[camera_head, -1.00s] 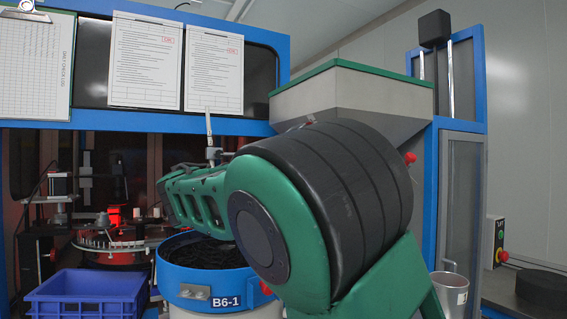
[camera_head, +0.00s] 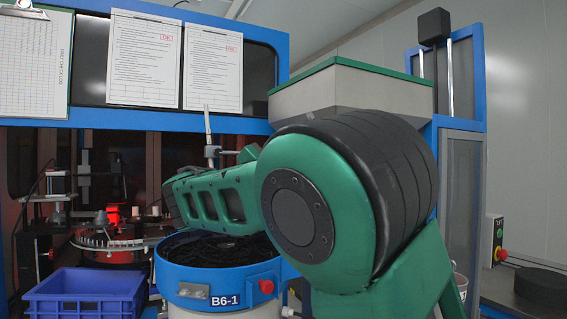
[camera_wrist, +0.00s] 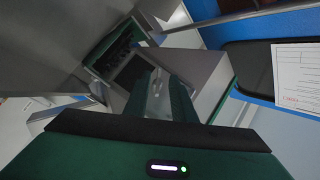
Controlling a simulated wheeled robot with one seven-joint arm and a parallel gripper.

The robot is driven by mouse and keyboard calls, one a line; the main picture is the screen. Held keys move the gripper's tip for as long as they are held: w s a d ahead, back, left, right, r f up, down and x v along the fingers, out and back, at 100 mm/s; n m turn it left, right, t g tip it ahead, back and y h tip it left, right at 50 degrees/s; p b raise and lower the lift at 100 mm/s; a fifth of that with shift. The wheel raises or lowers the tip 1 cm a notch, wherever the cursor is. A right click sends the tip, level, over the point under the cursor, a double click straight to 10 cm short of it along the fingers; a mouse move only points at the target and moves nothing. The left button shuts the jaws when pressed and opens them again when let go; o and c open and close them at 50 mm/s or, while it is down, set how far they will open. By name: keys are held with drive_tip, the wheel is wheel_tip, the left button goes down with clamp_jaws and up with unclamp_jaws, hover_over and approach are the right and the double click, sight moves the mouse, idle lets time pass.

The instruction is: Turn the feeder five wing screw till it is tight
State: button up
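No part marked as feeder five, and no wing screw that I can make out, shows in either view. A blue-rimmed bowl feeder (camera_head: 180,262) labelled B6-1, filled with dark rings, stands in front of the machine, with a red knob (camera_head: 265,287) on its side. In the head view my gripper is hidden behind my green and black arm. In the wrist view my gripper (camera_wrist: 160,88) shows as dark green parts beyond my wrist housing, near grey, green-edged surfaces.
A grey hopper with a green rim (camera_head: 350,67) stands behind my arm. A blue crate (camera_head: 85,297) is at lower left. A thin upright rod with a clamp (camera_head: 209,140) stands above the bowl. Papers (camera_head: 144,58) hang on the blue frame.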

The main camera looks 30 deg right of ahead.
drive_tip(key=v, duration=1)
drive_tip(key=shift+a+f, duration=0.2)
drive_tip(key=shift+a, duration=0.05)
drive_tip(key=shift+s, duration=0.1)
